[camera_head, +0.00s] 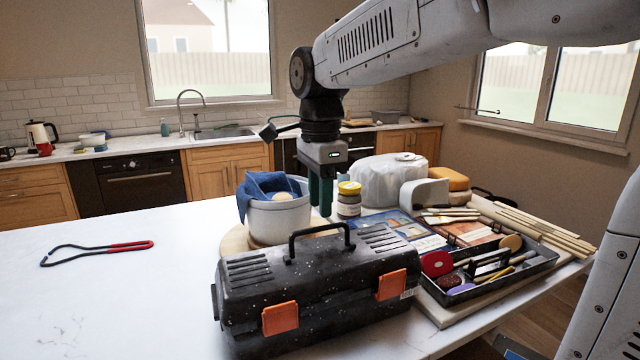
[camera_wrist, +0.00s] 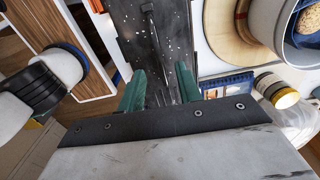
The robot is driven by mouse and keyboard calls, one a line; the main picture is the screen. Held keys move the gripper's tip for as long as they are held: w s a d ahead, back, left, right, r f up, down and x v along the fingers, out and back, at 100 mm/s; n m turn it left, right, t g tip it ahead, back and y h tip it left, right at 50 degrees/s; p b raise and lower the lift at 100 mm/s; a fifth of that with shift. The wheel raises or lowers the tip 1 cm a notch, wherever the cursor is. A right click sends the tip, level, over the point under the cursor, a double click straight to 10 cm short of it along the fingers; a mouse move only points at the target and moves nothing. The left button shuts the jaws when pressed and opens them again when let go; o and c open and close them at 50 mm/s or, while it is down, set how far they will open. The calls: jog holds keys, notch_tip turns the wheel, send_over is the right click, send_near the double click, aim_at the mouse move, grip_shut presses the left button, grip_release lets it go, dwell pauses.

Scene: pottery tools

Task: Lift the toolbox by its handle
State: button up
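The toolbox (camera_head: 315,290) is black with white specks and orange latches, and stands closed on the white table. Its black handle (camera_head: 320,233) stands up from the lid. My gripper (camera_head: 321,195) points down with green fingers, above and apart from the handle. In the wrist view the fingers of my gripper (camera_wrist: 160,85) are spread with nothing held between them. The toolbox lid (camera_wrist: 175,25) shows beyond the fingertips, with the thin handle (camera_wrist: 150,12) near the top edge. Part of the lid is hidden by my gripper there.
A white bucket with a blue cloth (camera_head: 278,215) and a yellow-lidded jar (camera_head: 349,200) stand close behind the toolbox. A tool tray (camera_head: 440,298) and wooden sticks (camera_head: 540,228) lie to the right. A red-handled tool (camera_head: 100,250) lies left, with clear table around it.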

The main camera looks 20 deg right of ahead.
jog(key=shift+f, duration=2.5)
grip_shut()
jog(key=shift+r, duration=0.15)
